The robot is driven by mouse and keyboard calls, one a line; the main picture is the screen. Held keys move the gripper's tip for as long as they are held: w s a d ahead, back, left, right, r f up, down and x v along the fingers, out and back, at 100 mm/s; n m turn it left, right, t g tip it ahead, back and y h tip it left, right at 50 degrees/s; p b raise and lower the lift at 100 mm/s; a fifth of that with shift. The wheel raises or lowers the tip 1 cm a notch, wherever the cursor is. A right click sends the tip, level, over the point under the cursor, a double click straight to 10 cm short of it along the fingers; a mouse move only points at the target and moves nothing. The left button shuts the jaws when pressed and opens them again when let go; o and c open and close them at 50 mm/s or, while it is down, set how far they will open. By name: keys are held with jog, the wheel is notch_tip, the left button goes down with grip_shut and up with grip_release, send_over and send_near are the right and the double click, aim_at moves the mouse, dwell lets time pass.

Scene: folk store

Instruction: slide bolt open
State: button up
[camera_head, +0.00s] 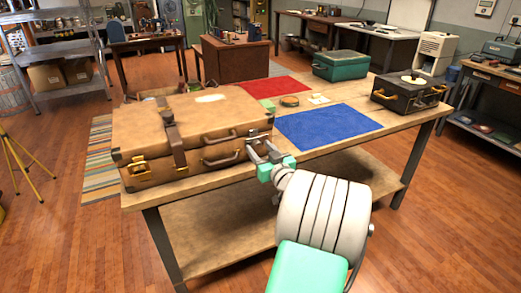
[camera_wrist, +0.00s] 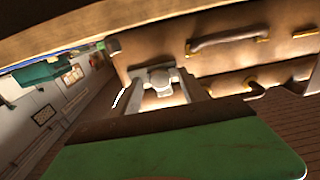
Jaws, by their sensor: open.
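A tan suitcase (camera_head: 150,172) lies shut on the workbench at the left in the head view, with handles, a dark strap and brass fittings on its front. My gripper (camera_head: 261,146) is open at the right end of this front. In the wrist view the suitcase (camera_wrist: 230,58) fills the upper right, and my gripper (camera_wrist: 158,76) has its grey fingers spread close to it. A small pale rounded metal part (camera_wrist: 160,79) shows between the fingers, and I cannot tell for sure whether it is the bolt. I cannot tell whether the fingers touch anything.
The wooden workbench (camera_head: 330,150) carries a blue mat (camera_head: 328,126), a red mat (camera_head: 275,87), a green case (camera_head: 341,66) and a black box (camera_head: 408,92) with brass fittings. Bare bench top lies right of the blue mat. A yellow tripod (camera_head: 22,160) stands at far left.

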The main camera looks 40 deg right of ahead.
jog(key=shift+c, duration=0.4)
grip_shut()
dwell(0.9)
